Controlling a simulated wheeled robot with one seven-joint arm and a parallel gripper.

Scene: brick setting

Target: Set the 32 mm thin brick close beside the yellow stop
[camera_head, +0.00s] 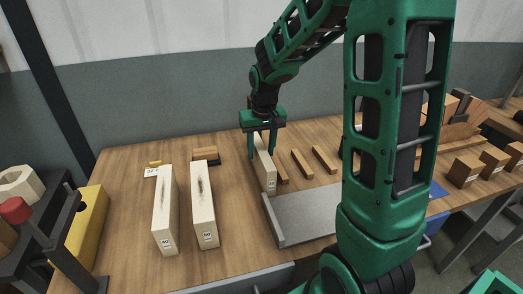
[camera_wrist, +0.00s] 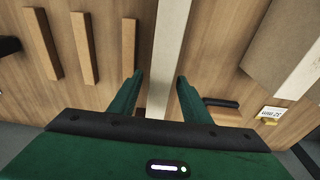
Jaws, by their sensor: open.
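A thin pale brick (camera_head: 265,168), its end label too small to read surely, stands on the bench beside the grey tray. My gripper (camera_head: 264,155) is above it with the fingers on either side. In the wrist view the brick (camera_wrist: 168,50) runs between the open fingertips (camera_wrist: 160,85), close to the right one; I cannot tell whether they touch.
Two larger pale bricks (camera_head: 165,210) (camera_head: 203,206) stand left of my gripper. Several brown strips (camera_head: 302,163) lie right of the gripper. The grey tray (camera_head: 300,218) is in front. A yellow block (camera_head: 92,222) is at far left.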

